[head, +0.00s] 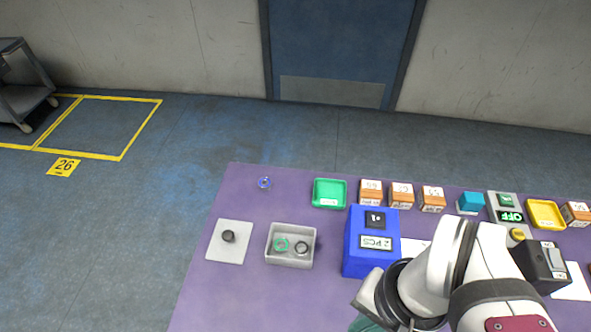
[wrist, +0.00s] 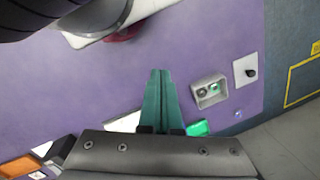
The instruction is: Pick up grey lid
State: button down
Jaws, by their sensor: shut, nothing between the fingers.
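The grey lid (head: 222,252) is a flat light-grey square plate with a dark round knob (head: 228,236) in its middle. It lies on the purple table, left of the grey box in the head view. In the wrist view the lid (wrist: 241,77) is at the right, near the table edge. My gripper (wrist: 158,72) has teal fingers pressed together and empty, well to the left of the lid in that view. In the head view only a bit of teal shows at the bottom edge, beside my arm; the fingertips are out of frame.
The open grey box (head: 290,262) beside the lid holds a green ring and a dark ring. A tall blue box (head: 371,255) stands between it and my arm. A green tray (head: 330,194) and a small blue ring (head: 264,183) lie behind. Table (head: 215,300) in front is clear.

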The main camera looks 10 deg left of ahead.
dwell(0.4)
jog(key=shift+c, duration=2.2)
grip_release()
jog(key=w+a+r+n, duration=0.2)
jog(key=w+n, duration=0.2)
jog(key=w, duration=0.1)
jog(key=n+h, duration=0.3)
jog(key=n, duration=1.9)
send_over(227, 235)
jog(key=a, duration=0.2)
notch_tip(227, 235, down, 6)
jog(key=f, duration=0.5)
jog(key=d+f, duration=0.1)
jog(key=f, duration=0.4)
jog(key=d+f, duration=0.1)
jog(key=f, duration=0.4)
jog(key=shift+f, duration=0.4)
